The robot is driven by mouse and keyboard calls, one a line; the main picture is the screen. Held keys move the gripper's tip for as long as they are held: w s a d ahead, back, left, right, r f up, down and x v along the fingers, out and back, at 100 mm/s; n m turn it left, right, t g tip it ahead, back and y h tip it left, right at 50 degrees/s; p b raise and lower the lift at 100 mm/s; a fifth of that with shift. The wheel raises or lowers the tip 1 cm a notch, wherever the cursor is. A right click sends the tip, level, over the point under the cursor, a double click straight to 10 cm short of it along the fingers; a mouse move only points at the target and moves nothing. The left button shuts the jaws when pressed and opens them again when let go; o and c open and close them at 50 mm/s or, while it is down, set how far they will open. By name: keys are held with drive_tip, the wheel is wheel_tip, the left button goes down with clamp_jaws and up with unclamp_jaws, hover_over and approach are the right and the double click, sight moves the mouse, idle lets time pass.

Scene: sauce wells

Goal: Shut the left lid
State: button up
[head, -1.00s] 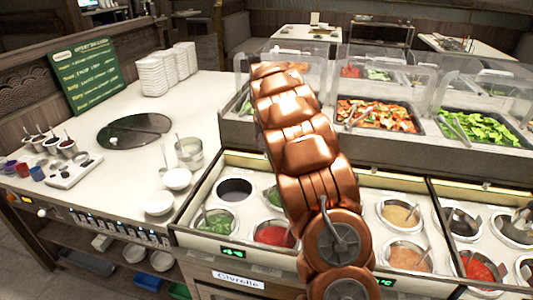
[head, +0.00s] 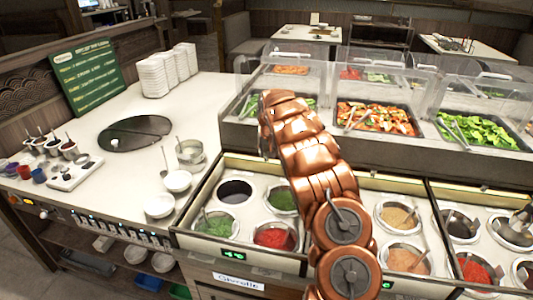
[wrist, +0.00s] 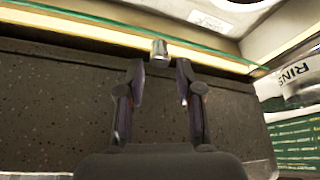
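In the wrist view, a glass edge with a greenish tint, which looks like the left lid (wrist: 90,26), runs across the top. A small metal knob (wrist: 159,48) sits on it. My gripper (wrist: 160,70) is open, its two dark fingers apart, with the knob just beyond and between the tips. I cannot tell whether they touch it. In the head view, the left sauce wells (head: 234,190) show uncovered, with green and red sauces in them. My copper arm hides my gripper and part of the wells there.
Behind the wells is a raised salad bar with clear guards (head: 375,90). The white counter (head: 95,135) at left holds stacked white dishes (head: 165,70), bowls (head: 177,180) and a green menu board (head: 87,75). More wells (head: 462,224) with utensils lie to the right.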

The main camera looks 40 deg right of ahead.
sight(266, 155)
drive_tip(key=shift+p+x, duration=0.4)
drive_tip(key=shift+x, duration=1.15)
drive_tip(key=shift+s, duration=0.1)
drive_tip(key=shift+c, duration=0.3)
clamp_jaws()
